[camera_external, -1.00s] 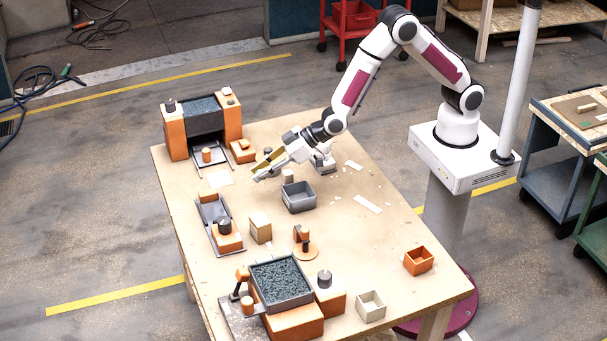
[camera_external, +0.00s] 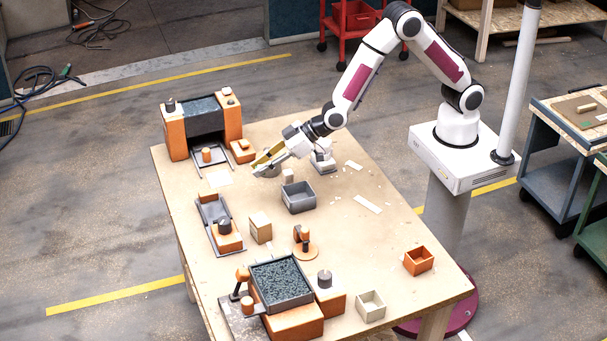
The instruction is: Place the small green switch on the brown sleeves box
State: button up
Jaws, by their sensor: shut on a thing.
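My gripper (camera_external: 264,165) is above the far middle of the table, tilted down to the left. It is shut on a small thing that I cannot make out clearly. An olive-yellow part shows along its jaws; I cannot tell whether this is the green switch or part of the gripper. No clearly green switch shows elsewhere on the table. A small brown box (camera_external: 260,231) with a paler top stands upright near the table's middle, nearer the camera than my gripper; I see no readable label.
A grey open bin (camera_external: 299,203) stands just below my gripper in the picture. An orange-sided machine model (camera_external: 178,135) is at the far left, and a grey tray of dark granules (camera_external: 281,297) is in front. An orange open box (camera_external: 418,264) stands at the right, with bare tabletop around it.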

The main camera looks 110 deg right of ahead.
jog(key=shift+a, duration=0.5)
jog(key=w+a+r+n+y, duration=0.1)
jog(key=w+a+r, duration=0.2)
jog(key=a, duration=0.4)
jog(key=w+a+r, duration=0.3)
jog(key=a+r, duration=0.1)
jog(key=a, duration=0.3)
jog(key=shift+a+r+n+y, duration=0.2)
jog(key=shift+a+n+y, duration=0.1)
jog(key=shift+n+y, duration=0.1)
jog(key=shift+a, duration=0.1)
jog(key=shift+f, duration=0.2)
send_over(260, 219)
jog(key=shift+f, duration=3.05)
jog(key=shift+f, duration=1.85)
